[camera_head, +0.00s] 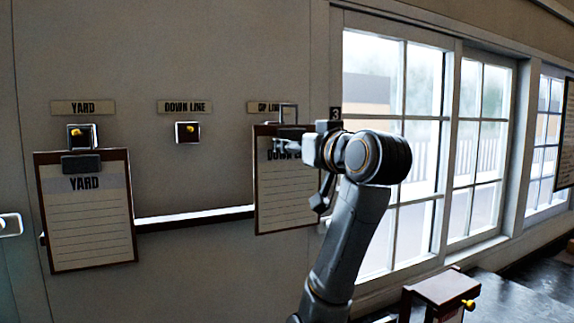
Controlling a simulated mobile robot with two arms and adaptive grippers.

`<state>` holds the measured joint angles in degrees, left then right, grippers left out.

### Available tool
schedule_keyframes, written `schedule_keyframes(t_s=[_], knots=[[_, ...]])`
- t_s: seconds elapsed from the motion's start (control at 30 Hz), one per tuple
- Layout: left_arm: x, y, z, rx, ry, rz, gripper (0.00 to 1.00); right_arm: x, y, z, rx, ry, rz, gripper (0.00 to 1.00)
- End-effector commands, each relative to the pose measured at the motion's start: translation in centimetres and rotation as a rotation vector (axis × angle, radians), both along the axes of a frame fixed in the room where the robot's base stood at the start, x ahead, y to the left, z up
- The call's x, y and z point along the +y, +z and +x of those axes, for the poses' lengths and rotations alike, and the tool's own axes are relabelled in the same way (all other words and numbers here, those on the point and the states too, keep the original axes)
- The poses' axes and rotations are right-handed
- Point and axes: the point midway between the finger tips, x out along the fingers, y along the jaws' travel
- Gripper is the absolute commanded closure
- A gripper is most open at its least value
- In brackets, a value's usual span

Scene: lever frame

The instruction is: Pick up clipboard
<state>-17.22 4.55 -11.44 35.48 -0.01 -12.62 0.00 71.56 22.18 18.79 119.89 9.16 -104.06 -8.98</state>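A clipboard headed "DOWN", the rest hidden (278,205), is upright against the wall below the right-hand sign. Its upper right part is hidden behind my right gripper (285,147), whose fingers point left at its clip. I cannot tell whether the fingers are closed on it. A second clipboard, headed "YARD" (88,225), hangs at the left below the YARD sign (83,107). My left gripper is not in view.
Below the DOWN LINE sign (185,107) a hook plate with a yellow peg (187,132) is bare. A white rail (193,216) runs between the clipboards. Windows (395,130) fill the right. A brown box with a yellow knob (440,290) stands at the lower right.

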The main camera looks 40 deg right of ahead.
Motion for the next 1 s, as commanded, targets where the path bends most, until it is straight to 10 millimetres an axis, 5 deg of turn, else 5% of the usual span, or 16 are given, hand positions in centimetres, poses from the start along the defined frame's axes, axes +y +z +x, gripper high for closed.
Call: schedule_keyframes(t_s=[0.23, 1.0], knots=[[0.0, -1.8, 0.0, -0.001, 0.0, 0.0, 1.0, 1.5, 3.0, -5.7, -0.006, -0.009, -0.007, 0.7], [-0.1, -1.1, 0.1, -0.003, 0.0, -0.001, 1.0, 2.4, 4.0, -7.4, -0.001, 0.001, 0.0, 0.7]])
